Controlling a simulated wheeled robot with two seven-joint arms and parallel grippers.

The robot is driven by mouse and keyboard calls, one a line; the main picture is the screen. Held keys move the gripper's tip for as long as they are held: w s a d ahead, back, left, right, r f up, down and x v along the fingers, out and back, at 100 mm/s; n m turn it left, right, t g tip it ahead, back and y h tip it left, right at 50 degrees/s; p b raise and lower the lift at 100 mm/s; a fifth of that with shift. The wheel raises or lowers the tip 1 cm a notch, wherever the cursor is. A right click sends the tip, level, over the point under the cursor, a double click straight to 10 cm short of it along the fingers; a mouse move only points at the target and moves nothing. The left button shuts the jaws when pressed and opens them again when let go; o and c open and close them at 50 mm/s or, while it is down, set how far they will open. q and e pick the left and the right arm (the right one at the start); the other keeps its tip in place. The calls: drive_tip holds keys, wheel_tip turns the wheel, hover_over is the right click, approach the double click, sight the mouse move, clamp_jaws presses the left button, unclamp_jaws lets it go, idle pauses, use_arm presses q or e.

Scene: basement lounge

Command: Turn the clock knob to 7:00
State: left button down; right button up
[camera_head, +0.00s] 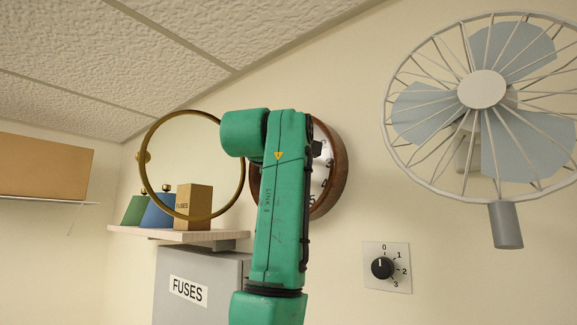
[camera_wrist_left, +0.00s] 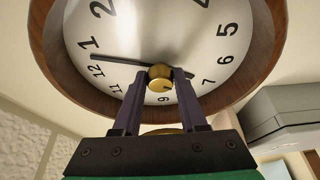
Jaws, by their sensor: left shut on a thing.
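The round wall clock (camera_head: 335,170) has a brown wooden rim and pale face; in the head view my green left arm covers most of it. In the left wrist view the clock face (camera_wrist_left: 145,30) fills the top, its numerals turned in the picture. A brass knob (camera_wrist_left: 160,72) sits at its centre. My left gripper (camera_wrist_left: 160,78) is shut on this knob, one dark finger on each side. A long dark hand points left, near the 12 and 1. A short dark piece shows right of the knob, toward the 6–7 side; the fingers partly hide it. My right gripper is not in view.
A caged fan (camera_head: 482,90) and a dial switch (camera_head: 386,267) are on the wall to the right. To the left, a brass-rimmed ring (camera_head: 148,185) stands before a shelf (camera_head: 160,235) holding a box (camera_head: 193,205), above a grey FUSES cabinet (camera_head: 215,270).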

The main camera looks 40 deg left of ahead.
use_arm(q)
drive_tip(key=shift+c, duration=2.3)
unclamp_jaws()
drive_tip(key=b+v, duration=0.6)
drive_tip(key=v, duration=0.8)
drive_tip(key=shift+s, duration=0.15)
drive_tip(key=shift+s, duration=0.1)
